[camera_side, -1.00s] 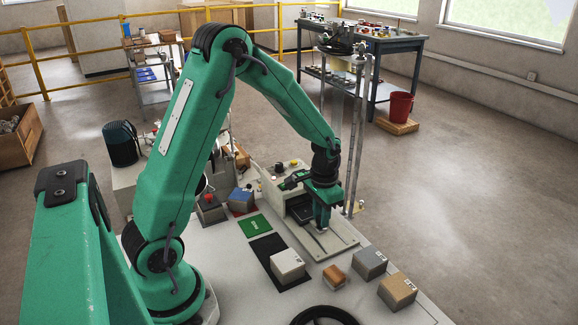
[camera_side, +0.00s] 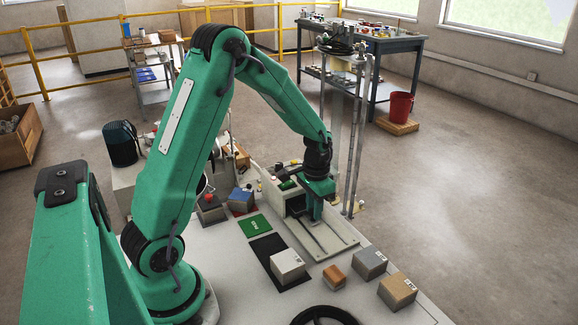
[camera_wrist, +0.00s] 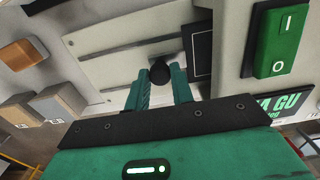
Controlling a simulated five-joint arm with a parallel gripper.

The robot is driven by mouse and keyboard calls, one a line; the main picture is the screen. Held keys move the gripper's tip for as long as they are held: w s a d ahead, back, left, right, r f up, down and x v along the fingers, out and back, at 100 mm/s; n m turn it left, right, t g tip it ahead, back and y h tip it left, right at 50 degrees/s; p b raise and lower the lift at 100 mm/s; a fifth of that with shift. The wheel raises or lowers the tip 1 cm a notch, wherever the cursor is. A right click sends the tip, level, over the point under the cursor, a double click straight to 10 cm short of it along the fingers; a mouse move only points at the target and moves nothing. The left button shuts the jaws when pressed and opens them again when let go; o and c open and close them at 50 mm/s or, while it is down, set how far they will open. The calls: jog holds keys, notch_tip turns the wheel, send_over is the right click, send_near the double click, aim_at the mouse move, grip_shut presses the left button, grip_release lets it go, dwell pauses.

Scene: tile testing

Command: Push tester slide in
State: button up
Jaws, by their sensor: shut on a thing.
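The tester (camera_side: 295,203) is a pale grey box with an opening, at the back of the bench in the side view. A pale grey channel with two rails (camera_side: 325,241) runs from it toward the front right; it also shows in the wrist view (camera_wrist: 122,48). My gripper (camera_side: 315,219) is low over the channel, close to the tester's opening. In the wrist view, its two green fingers (camera_wrist: 160,88) are shut on a round black knob (camera_wrist: 160,72), the slide's handle. The slide itself is mostly hidden by my gripper and the tester.
A grey-white block (camera_side: 287,265) sits on a black mat (camera_side: 265,246) beside the channel. An orange-brown block (camera_side: 334,276), a grey block (camera_side: 370,263) and a tan block (camera_side: 397,290) lie in front. A green rocker switch (camera_wrist: 277,42) is right of the fingers.

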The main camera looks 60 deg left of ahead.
jog(key=shift+w+a, duration=0.1)
jog(key=shift+a, duration=1)
jog(key=shift+r, duration=0.1)
jog(key=o, duration=0.6)
jog(key=shift+o, duration=0.2)
jog(key=shift+a+r, duration=0.1)
jog(key=shift+r, duration=1.55)
jog(key=shift+c, duration=0.2)
jog(key=shift+o, duration=0.8)
jog(key=shift+r, duration=1.45)
jog(key=shift+o, duration=0.2)
